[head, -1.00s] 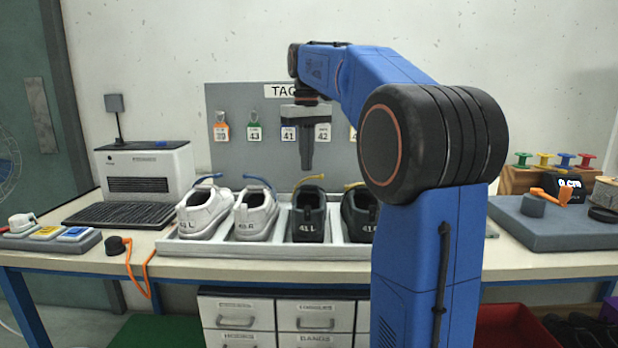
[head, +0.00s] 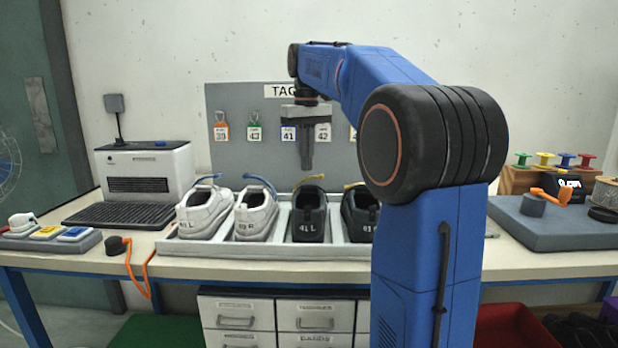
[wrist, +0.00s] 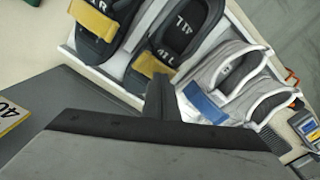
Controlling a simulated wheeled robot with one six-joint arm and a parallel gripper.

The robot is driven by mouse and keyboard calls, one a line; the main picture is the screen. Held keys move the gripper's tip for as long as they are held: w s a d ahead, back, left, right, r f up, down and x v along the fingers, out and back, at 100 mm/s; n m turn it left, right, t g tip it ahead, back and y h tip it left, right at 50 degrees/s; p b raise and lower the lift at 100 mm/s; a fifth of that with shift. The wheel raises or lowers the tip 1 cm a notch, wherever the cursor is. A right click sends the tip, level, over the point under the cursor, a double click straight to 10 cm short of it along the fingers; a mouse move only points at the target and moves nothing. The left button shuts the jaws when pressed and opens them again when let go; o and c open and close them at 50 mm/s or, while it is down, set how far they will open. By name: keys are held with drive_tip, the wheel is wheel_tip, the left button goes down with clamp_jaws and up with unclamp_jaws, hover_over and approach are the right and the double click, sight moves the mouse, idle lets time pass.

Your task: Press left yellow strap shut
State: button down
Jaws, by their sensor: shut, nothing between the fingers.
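The left black shoe (head: 308,228), marked 41 L, stands in the white tray (head: 270,251). Its yellow strap (head: 309,179) sticks up and curves at the shoe's far end in the head view. In the wrist view the same yellow strap (wrist: 153,66) lies beside the shoe opening, close to my finger. My gripper (head: 306,168) points down, shut and empty, above and behind the left black shoe. In the wrist view my gripper (wrist: 158,98) appears just beside the strap; I cannot tell whether they touch.
The right black shoe (head: 360,214) with its own yellow strap (wrist: 96,18) stands close by. White shoes (head: 255,214) with blue straps (wrist: 205,104) stand on the other side. A grey tag board (head: 240,165) rises behind the tray.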

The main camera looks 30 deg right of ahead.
drive_tip(key=shift+f, duration=0.2)
idle(0.5)
drive_tip(key=shift+f, duration=1.3)
wheel_tip(320, 180, up, 9)
idle(0.7)
idle(0.5)
